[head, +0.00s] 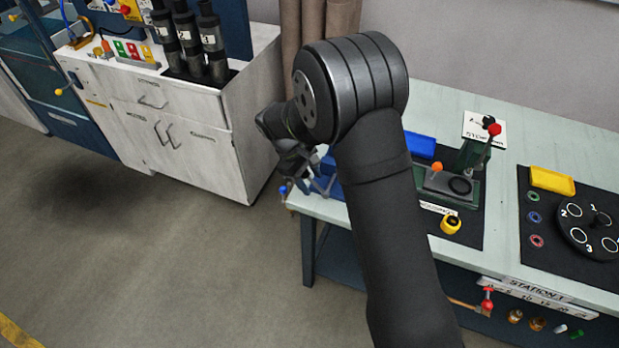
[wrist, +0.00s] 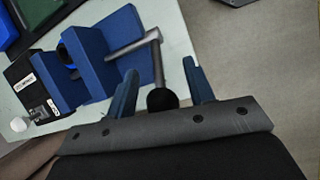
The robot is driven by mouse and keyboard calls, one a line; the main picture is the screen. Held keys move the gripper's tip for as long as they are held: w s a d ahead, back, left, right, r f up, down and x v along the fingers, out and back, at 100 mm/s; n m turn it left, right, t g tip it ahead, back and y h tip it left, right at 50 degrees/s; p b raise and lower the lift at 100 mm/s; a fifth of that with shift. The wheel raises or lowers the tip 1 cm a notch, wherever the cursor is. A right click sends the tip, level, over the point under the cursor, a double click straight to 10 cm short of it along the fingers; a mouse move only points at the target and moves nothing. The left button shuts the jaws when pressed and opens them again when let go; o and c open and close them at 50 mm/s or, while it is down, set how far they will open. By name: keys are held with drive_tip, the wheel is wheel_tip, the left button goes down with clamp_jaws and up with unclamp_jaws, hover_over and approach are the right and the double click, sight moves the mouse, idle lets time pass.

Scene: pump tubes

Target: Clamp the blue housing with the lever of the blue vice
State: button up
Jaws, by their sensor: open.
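The blue vice (wrist: 95,62) shows in the wrist view as blue blocks at the table's edge. Its grey lever (wrist: 157,62) sticks out toward me and ends in a dark round knob. My gripper (wrist: 160,70) is open, with one finger on each side of the lever and the knob between them; I cannot tell whether either finger touches it. A dark round piece (wrist: 67,50) sits between the vice blocks; I cannot tell whether it belongs to the blue housing. In the head view my arm hides most of the blue vice (head: 328,172), and my gripper (head: 290,160) is beside it.
A blue tray (head: 420,145), a yellow tray (head: 552,180) and a round numbered plate (head: 590,230) are on the table. Open floor lies left of the table, before a white cabinet (head: 190,130).

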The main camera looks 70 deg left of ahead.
clamp_jaws()
drive_tip(key=shift+w+d+r+g+y, duration=0.25)
drive_tip(key=shift+r+g+y, duration=0.05)
drive_tip(key=shift+g+y, duration=0.25)
drive_tip(key=shift+w+d+r+g+y, duration=0.2)
drive_tip(key=shift+r+g+y, duration=0.1)
drive_tip(key=shift+g+y, duration=0.25)
unclamp_jaws()
wheel_tip(320, 180, up, 17)
drive_tip(key=s+a, duration=0.1)
drive_tip(key=s, duration=0.2)
